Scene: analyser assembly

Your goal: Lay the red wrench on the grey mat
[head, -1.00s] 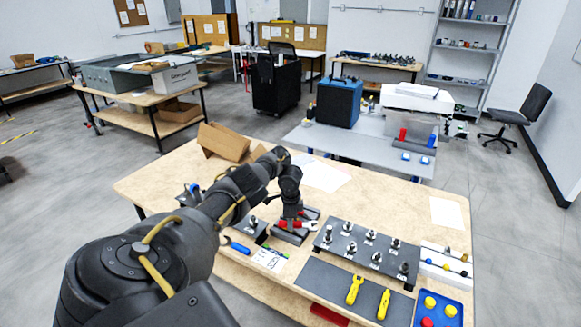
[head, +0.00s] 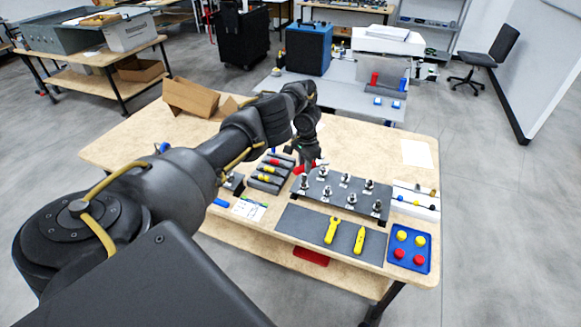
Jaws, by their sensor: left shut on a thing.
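The red wrench (head: 299,169) shows as small red parts at the jaws of my left gripper (head: 309,164); most of it is hidden. The gripper is shut on it, above the gap between the dark tool rack and the back left corner of the stud plate. The grey mat (head: 296,222) lies along the table's front edge, nearer than the stud plate. Two yellow tools, a wrench (head: 332,231) and another tool (head: 360,240), lie on its middle and right part. Its left part is bare. My right gripper is not in view.
The stud plate (head: 338,194) with several upright metal studs stands behind the mat. The dark rack (head: 262,183) holds coloured tools. A blue tray (head: 409,247) with red and yellow knobs is right of the mat. A white block (head: 414,201) stands behind it.

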